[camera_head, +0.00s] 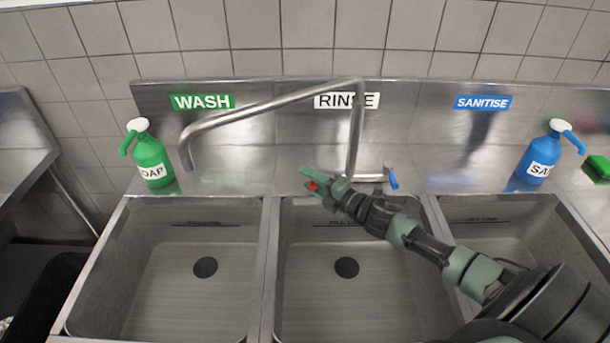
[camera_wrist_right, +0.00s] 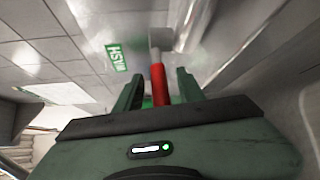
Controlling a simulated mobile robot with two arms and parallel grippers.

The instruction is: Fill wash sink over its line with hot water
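The wash sink (camera_head: 150,290) is the left basin, under the green WASH sign (camera_head: 203,102). It looks empty, with a dark drain and a dark marking high on its back wall. The metal faucet (camera_head: 270,103) rises behind the middle basin, and its spout end hangs over the wash side. No water shows from it. A red handle (camera_wrist_right: 158,84) lies between the fingers of my right gripper (camera_head: 318,184), with small gaps on both sides in the right wrist view. A blue handle (camera_head: 392,179) is at the tap's right. My left gripper is not in view.
The rinse sink (camera_head: 345,310) and sanitise sink (camera_head: 500,240) look empty. A green soap bottle (camera_head: 150,158) stands behind the wash sink. A blue sanitiser bottle (camera_head: 540,155) and a green sponge (camera_head: 597,168) are at the right. My right arm crosses the rinse basin.

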